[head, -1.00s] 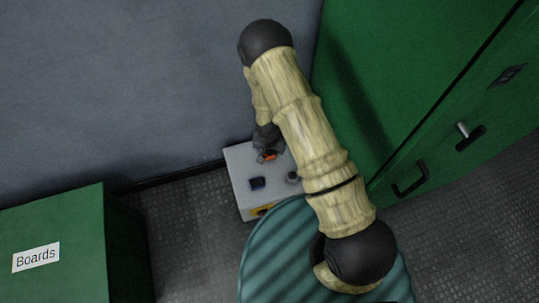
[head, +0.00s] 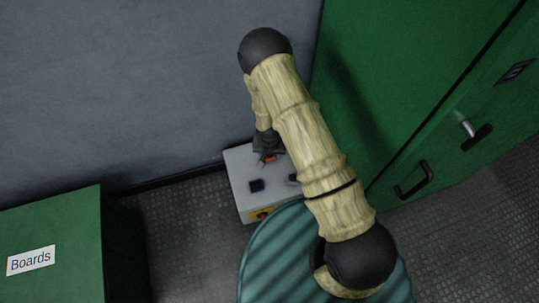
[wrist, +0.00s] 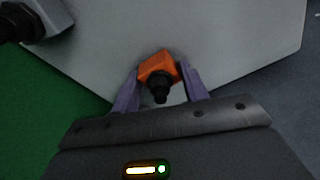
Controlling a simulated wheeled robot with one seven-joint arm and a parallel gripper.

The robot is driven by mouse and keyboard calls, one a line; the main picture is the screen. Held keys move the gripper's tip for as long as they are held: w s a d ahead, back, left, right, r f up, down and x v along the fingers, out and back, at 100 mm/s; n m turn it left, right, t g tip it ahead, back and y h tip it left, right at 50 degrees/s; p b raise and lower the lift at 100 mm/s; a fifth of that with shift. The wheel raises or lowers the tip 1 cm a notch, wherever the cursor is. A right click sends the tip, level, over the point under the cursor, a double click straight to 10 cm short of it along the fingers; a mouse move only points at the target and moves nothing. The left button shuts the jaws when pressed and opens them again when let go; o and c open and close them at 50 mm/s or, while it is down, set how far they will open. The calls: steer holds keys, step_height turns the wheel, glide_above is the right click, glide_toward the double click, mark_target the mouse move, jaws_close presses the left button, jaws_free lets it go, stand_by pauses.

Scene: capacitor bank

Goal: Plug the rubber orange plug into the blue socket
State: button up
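The orange plug (wrist: 157,67), with a black cable end (wrist: 160,92), sits between the two purple fingers of my gripper (wrist: 159,75) in the wrist view. It is turned a little against the fingers. Their tips lie right along its sides; I cannot tell whether they press on it. In the head view the orange plug (head: 269,158) shows just under my dark gripper (head: 268,148), at the back of a light grey box. The dark blue socket (head: 257,185) is on top of the same box, in front of the plug. It does not show in the wrist view.
The grey box (head: 238,165) stands on the floor by the wall (head: 150,80). A dark knob (head: 293,178) is on its top. A green cabinet (head: 430,100) is at right and a green "Boards" box (head: 60,220) at left.

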stand_by(0.3)
step_height(320, 180, up, 10)
steer(key=p, duration=0.5)
steer(key=shift+r, duration=0.1)
stand_by(0.4)
